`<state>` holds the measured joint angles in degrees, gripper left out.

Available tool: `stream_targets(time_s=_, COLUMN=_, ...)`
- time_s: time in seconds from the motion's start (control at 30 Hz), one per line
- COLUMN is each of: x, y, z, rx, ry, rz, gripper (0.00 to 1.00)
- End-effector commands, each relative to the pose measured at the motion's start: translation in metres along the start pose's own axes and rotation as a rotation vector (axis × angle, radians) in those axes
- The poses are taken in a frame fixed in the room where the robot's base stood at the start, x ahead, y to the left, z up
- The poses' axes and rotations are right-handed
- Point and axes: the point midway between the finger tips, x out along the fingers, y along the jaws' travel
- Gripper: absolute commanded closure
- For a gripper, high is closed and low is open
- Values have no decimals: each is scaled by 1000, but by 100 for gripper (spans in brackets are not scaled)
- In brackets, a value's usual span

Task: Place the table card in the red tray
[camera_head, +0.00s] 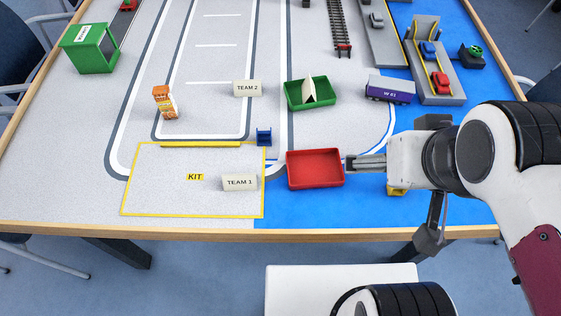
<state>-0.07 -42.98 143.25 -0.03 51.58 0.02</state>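The red tray (315,183) stands on the blue area near the front edge, and its visible inside is empty. A white folded card (309,93) stands tilted in the green tray (290,101) behind it. A card marked TEAM 1 (240,182) stands in the yellow-outlined KIT area left of the red tray. A card marked TEAM 2 (247,88) stands farther back on the grey track area. My gripper (350,163) points left at the red tray's right edge, with no object visible in it. Its fingers look close together, but I cannot tell their gap.
A yellow object (397,189) is under my gripper. A purple container (390,89) stands behind it. The front left tabletop is clear.

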Motion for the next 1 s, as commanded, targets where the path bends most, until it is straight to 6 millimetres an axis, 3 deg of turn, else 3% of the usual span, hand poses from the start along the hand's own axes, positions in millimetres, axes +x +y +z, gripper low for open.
stream_targets(time_s=0.27, x=8, y=-14, z=2, rx=-56, ry=-38, rz=-29, gripper=18)
stream_targets(time_s=0.67, x=48, y=-51, z=14, rx=-264, ry=-214, rz=-64, gripper=18)
stream_targets(time_s=1.0, x=85, y=-74, z=14, rx=-567, ry=-302, rz=-45, gripper=18)
